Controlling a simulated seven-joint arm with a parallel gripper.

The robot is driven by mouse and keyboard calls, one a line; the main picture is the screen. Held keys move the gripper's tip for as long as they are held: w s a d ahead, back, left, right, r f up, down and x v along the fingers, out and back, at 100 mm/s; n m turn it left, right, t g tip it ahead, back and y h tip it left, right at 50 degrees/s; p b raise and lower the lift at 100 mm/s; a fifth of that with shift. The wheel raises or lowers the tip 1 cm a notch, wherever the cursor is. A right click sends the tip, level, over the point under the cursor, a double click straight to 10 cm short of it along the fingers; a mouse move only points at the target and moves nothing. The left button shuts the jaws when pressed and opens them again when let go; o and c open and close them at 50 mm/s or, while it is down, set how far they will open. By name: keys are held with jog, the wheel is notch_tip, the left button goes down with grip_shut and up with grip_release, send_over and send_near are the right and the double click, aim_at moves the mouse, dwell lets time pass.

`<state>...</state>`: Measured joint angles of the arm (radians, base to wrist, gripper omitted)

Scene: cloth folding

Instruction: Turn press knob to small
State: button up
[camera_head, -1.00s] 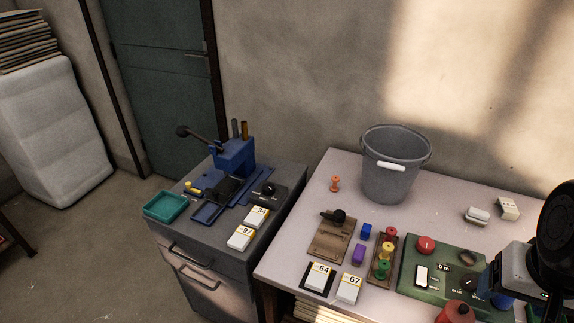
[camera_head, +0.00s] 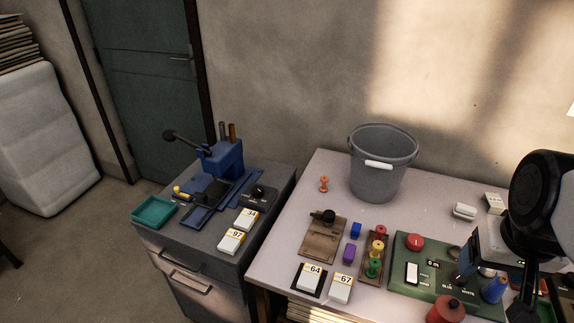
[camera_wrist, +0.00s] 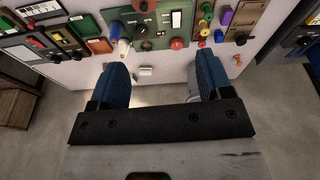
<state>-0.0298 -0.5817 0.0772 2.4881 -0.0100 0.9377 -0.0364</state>
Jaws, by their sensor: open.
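The blue press (camera_head: 222,160) with a long black-ended lever stands on the grey cabinet at left in the head view. Beside its base, on a small dark box, is a black knob (camera_head: 259,190); its marking is too small to read. My gripper (camera_wrist: 160,78) is open and empty in the wrist view, its two blue fingers wide apart. In the head view my arm is at the right edge over the table's right part, far from the press knob, and the fingers are not clear there. The knob is not clearly seen in the wrist view.
The pale table (camera_head: 290,235) holds a grey bucket (camera_head: 383,165), a green control panel (camera_head: 408,283) with knobs and a switch, and wooden blocks with coloured pegs. Number cards (camera_head: 231,242) and a teal tray (camera_head: 154,212) lie on the cabinet. A gap separates table and cabinet.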

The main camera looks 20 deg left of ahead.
jog(key=w+a+n, duration=0.5)
jog(key=w+a, duration=0.5)
jog(key=w, duration=0.4)
jog(key=n+g, duration=0.3)
jog(key=n, duration=1.1)
send_over(258, 189)
jog(key=f, duration=2)
jog(key=shift+w+d+f, duration=0.1)
jog(key=shift+d+f, duration=0.05)
jog(key=shift+d, duration=0.1)
jog(key=shift+a+f, duration=0.25)
jog(key=shift+a, duration=0.15)
jog(key=shift+f, duration=0.1)
jog(key=shift+f, duration=3.8)
